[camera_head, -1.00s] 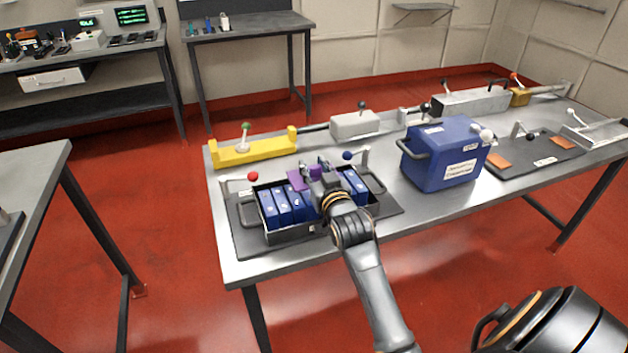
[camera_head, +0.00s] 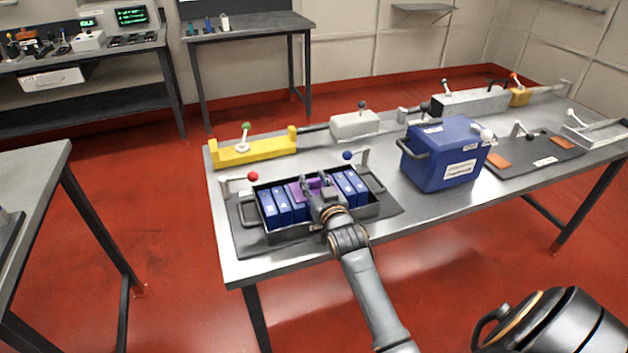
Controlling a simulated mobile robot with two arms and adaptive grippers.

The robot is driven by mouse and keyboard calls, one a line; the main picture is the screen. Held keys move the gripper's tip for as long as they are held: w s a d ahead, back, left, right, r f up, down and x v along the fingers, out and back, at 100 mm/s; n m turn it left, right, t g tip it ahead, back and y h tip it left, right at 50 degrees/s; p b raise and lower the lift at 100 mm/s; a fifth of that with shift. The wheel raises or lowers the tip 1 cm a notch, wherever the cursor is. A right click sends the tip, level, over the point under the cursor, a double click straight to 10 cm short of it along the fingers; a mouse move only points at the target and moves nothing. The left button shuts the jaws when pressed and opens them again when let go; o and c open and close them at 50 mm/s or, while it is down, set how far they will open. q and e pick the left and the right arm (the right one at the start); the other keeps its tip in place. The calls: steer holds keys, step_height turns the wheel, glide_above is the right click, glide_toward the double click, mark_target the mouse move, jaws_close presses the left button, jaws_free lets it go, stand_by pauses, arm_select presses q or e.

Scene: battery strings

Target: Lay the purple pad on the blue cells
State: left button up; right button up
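The purple pad (camera_head: 296,193) lies flat at the level of the tops of the blue cells (camera_head: 269,207), over the middle of the row. The cells stand side by side in a dark open tray (camera_head: 282,238) with side handles. My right gripper (camera_head: 316,184) is over the pad, pointing down onto it, with its fingers a little apart and purple showing between them. Whether the fingers still grip the pad is unclear. The gripper hides the pad's right part and some cells. My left gripper is out of view.
Posts with a red ball (camera_head: 253,176) and a blue ball (camera_head: 347,155) stand by the tray. A yellow fixture (camera_head: 255,152) is behind it. A blue case (camera_head: 440,155) stands to the right. Bare table lies between case and tray.

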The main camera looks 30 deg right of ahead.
steer(key=shift+o, duration=1)
steer(key=shift+r, duration=0.2)
steer(key=v, duration=1.2)
